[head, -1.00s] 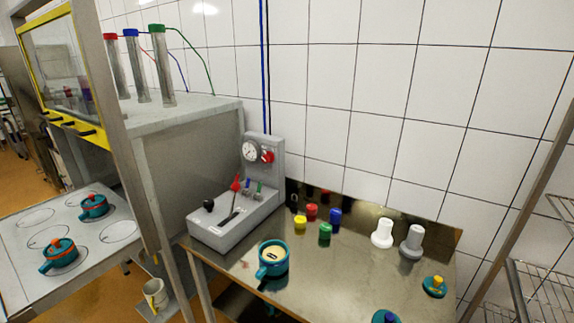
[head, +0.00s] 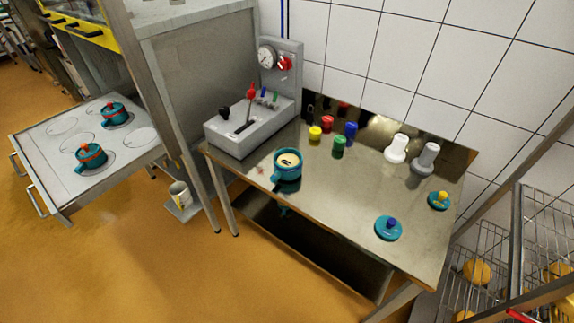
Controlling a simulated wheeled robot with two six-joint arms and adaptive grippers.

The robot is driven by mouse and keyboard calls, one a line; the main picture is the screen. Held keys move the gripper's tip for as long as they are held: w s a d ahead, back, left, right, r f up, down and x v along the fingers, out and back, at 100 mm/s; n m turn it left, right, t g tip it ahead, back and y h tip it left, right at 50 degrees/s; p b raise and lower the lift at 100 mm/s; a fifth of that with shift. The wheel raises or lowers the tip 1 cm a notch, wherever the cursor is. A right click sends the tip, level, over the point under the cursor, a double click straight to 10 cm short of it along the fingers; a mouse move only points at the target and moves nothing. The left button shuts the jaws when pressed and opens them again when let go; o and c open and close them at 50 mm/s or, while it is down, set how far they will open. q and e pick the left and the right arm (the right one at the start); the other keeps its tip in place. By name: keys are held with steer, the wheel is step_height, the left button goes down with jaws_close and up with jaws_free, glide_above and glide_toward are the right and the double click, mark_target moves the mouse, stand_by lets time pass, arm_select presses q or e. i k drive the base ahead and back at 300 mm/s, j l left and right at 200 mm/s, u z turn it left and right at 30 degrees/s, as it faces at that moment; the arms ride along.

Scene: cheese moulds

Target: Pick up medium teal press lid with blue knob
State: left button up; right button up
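The teal press lid with a blue knob (head: 388,229) lies flat near the front right of the steel table (head: 335,215), knob upward. A smaller teal lid with a yellow knob (head: 439,200) lies to its right and farther back, by the table's right edge. A teal pot (head: 288,168) with a pale filling stands on the left part of the table, its handle toward the front. Neither of my grippers is in the head view.
A grey press machine (head: 250,125) stands at the table's back left. Yellow, red, green and blue small pieces (head: 339,146) and two pale cylindrical pieces (head: 396,149) stand along the back. A wire rack (head: 480,255) is at the right. The table's front middle is clear.

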mark_target(389, 228)
steer(key=z, duration=1.05)
